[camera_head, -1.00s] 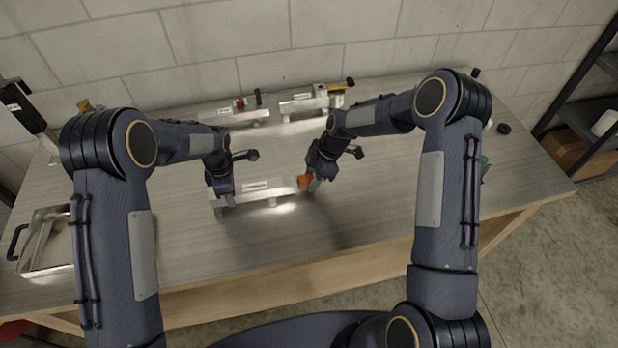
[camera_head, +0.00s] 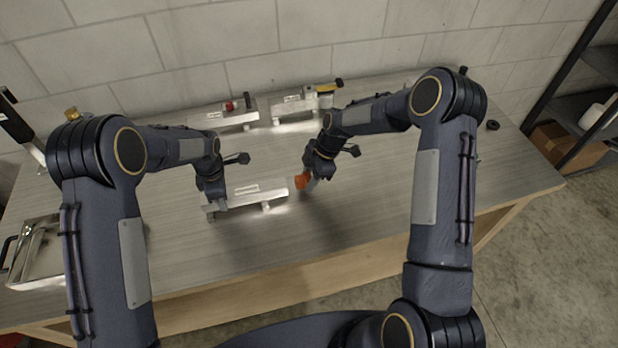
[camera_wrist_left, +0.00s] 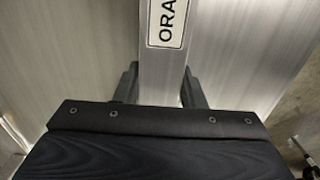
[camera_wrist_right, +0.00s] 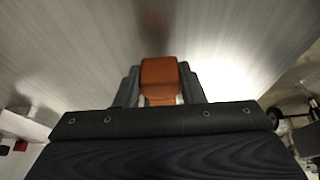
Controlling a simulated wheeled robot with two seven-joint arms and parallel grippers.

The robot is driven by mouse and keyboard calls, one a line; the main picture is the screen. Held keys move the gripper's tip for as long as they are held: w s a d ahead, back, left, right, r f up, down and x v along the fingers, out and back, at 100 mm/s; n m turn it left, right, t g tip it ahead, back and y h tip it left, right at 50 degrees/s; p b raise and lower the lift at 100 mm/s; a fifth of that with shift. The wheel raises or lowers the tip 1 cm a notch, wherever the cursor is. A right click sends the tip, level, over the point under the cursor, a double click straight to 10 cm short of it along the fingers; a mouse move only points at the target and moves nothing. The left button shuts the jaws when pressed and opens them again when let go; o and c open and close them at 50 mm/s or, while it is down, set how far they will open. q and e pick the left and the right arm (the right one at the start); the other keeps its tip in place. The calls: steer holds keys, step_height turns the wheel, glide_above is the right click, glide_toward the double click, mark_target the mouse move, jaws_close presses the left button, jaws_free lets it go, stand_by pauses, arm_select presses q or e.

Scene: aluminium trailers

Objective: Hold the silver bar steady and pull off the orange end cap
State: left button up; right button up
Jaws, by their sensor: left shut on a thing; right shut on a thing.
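The silver bar (camera_head: 262,192) lies along the front middle of the table, with a white label on it. My left gripper (camera_head: 217,203) is shut on the bar's left end; in the left wrist view the bar (camera_wrist_left: 160,70) runs between its fingers (camera_wrist_left: 160,88), with part of the label readable as "ORA". My right gripper (camera_head: 312,184) is shut on the orange end cap (camera_head: 302,180), just right of the bar's right end, with a small gap between cap and bar. In the right wrist view the orange cap (camera_wrist_right: 160,75) sits between the fingers (camera_wrist_right: 160,88).
Two more silver bars stand at the back, one with a red cap (camera_head: 230,106) and one with a yellow cap (camera_head: 326,88). A metal tray (camera_head: 40,275) is at the left. A shelf with a cardboard box (camera_head: 565,147) stands right of the table.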

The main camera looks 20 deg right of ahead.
mark_target(309, 176)
steer(key=shift+r, duration=4.35)
arm_select(q)
steer(key=o, duration=1.2)
step_height(309, 176, up, 12)
